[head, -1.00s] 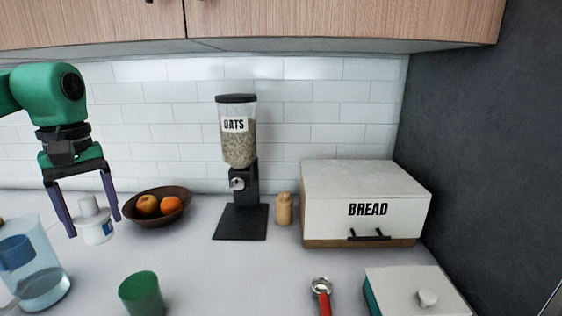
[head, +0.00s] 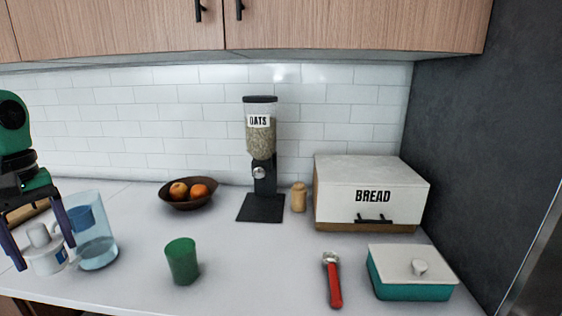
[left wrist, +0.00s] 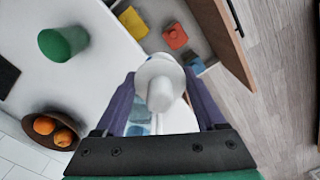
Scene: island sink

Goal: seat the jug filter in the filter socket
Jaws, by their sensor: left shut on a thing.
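The jug filter (head: 46,257) is a white cylinder with a narrower knob on top and a small blue mark. My left gripper (head: 46,256) is shut on it, one finger on each side. In the left wrist view, the filter (left wrist: 161,84) sits between the fingers and hides part of what lies behind. The clear jug (head: 98,250) stands upright on the counter, just right of the gripper. A blue filter socket (head: 80,218) shows in the jug's upper part. The filter is outside the jug; whether the right finger touches the jug is unclear. My right gripper is out of view.
A green cup (head: 182,262) stands right of the jug. Behind are a fruit bowl (head: 190,201) and an oats dispenser (head: 260,160). A red-handled tool (head: 334,283) lies farther right. In the left wrist view, an open drawer (left wrist: 203,45) holds coloured items below the counter edge.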

